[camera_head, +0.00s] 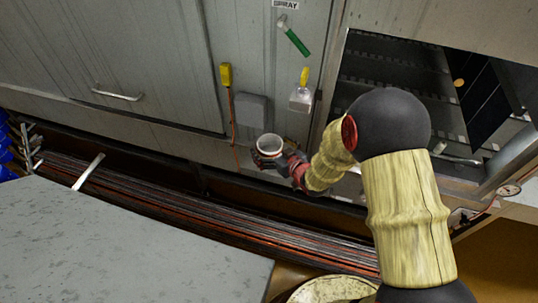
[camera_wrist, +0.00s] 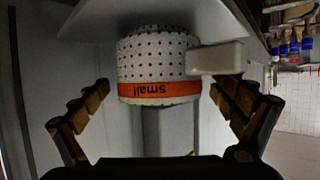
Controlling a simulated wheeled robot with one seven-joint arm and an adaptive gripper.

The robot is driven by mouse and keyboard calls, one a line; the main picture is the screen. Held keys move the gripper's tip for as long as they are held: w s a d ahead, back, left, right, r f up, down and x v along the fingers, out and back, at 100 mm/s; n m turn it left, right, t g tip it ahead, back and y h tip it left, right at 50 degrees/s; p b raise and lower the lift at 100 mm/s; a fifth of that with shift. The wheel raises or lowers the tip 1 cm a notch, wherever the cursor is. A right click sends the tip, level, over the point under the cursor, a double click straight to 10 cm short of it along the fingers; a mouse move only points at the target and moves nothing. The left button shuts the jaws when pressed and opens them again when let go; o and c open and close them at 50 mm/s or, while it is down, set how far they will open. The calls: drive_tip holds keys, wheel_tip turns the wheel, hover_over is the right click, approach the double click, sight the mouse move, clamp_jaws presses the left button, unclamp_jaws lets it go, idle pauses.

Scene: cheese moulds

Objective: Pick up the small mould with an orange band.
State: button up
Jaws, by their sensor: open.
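The small mould (camera_wrist: 157,62) is white and perforated, with an orange band (camera_wrist: 160,93) that reads "small" upside down in the wrist view. It is centred ahead of my gripper (camera_wrist: 160,100). The fingers are open, one to each side of the mould, and gaps show between them and it.
A pale block (camera_wrist: 216,58) sits right beside the mould. A grey table (camera_head: 120,245) fills the lower left. An open dark rack (camera_head: 395,75) stands at right.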

drive_tip(key=shift+w+a+f, duration=0.1)
drive_tip(key=shift+w+a, duration=0.05)
drive_tip(key=shift+w, duration=0.2)
drive_tip(key=shift+c, duration=1.1)
drive_tip(key=c, duration=1.1)
